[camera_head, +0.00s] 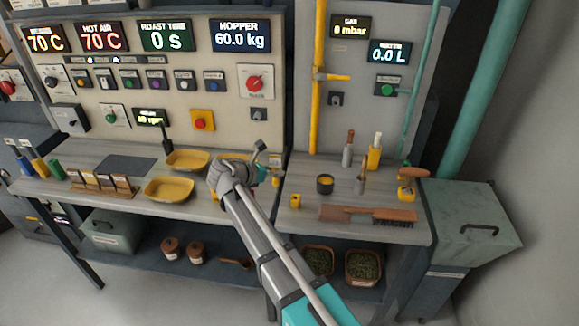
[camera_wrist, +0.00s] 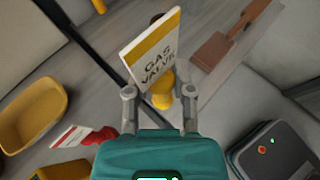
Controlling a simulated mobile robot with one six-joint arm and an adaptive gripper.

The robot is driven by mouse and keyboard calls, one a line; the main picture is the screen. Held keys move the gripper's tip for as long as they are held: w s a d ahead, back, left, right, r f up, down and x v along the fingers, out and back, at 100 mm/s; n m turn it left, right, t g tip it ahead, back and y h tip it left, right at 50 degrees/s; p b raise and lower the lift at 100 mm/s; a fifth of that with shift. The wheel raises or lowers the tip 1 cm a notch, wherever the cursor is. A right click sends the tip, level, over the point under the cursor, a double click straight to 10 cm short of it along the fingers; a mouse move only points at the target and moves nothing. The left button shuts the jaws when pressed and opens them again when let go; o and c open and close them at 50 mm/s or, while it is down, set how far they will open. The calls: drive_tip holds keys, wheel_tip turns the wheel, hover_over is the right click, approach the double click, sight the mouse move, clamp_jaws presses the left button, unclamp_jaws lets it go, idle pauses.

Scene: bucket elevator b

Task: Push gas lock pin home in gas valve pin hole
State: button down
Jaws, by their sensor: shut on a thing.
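My gripper (camera_wrist: 160,94) is shut on a yellow knob-like piece, which I take for the gas lock pin (camera_wrist: 162,102). A white and yellow tag reading "GAS VALVE" (camera_wrist: 158,48) stands up beside it and hides part of it. In the head view my gripper (camera_head: 267,165) is above the bench near the gap between the two worktops. The gas valve (camera_head: 332,76), with a yellow handle on a vertical yellow pipe, is on the back panel, up and right of my gripper, clearly apart from it. Its pin hole cannot be made out.
Yellow trays (camera_head: 169,190) lie on the left worktop. The right worktop (camera_head: 310,186) carries a brush (camera_head: 392,216), a dark cup (camera_head: 325,184) and upright tools. A red tagged piece (camera_wrist: 98,136) shows in the wrist view. Displays and switches cover the back panel.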

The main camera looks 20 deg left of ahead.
drive_tip(key=p+v, duration=0.2)
drive_tip(key=v, duration=0.4)
drive_tip(key=shift+s+a+r, duration=0.15)
drive_tip(key=shift+s+a, duration=0.05)
drive_tip(key=shift+a, duration=0.15)
drive_tip(key=shift+d, duration=0.1)
idle(0.4)
